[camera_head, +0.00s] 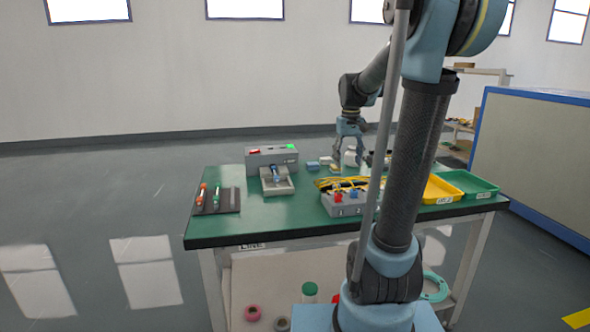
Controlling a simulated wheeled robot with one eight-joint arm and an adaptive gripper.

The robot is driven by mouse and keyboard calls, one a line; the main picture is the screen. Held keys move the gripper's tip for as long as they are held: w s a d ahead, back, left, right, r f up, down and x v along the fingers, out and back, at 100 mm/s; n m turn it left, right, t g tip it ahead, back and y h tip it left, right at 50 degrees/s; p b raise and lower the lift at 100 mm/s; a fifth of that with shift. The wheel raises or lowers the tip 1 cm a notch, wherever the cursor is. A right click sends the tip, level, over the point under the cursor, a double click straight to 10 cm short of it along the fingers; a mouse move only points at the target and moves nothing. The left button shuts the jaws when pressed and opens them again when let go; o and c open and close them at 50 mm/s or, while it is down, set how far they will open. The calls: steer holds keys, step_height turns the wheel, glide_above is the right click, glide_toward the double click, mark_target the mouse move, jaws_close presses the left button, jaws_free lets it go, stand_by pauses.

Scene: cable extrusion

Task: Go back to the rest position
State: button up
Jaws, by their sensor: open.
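My gripper (350,150) hangs from my raised arm above the back right part of the green table (238,228). It points down with its fingers apart and shows nothing between them. Behind and below the fingers are a whitish item and small blocks on the table; I cannot tell the exact gap to them. My upper arm and a grey pole cross the right half of the view and hide part of the table.
A grey machine (262,161) with red and green buttons stands at the table's back. A dark mat (229,205) holds tools at left. A grey box (332,208), yellow tray (440,190) and green tray (470,184) are at right. A large panel (535,150) stands beyond.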

steer(key=s+f, duration=0.5)
steer(key=s, duration=0.4)
steer(key=s+f+m+t, duration=0.1)
steer(key=s+f, duration=0.4)
steer(key=s, duration=0.4)
steer(key=s+f, duration=0.6)
steer(key=s, duration=0.3)
steer(key=shift+t, duration=0.3)
steer(key=shift+d, duration=0.1)
steer(key=shift+w+f, duration=0.15)
steer(key=shift+w, duration=0.2)
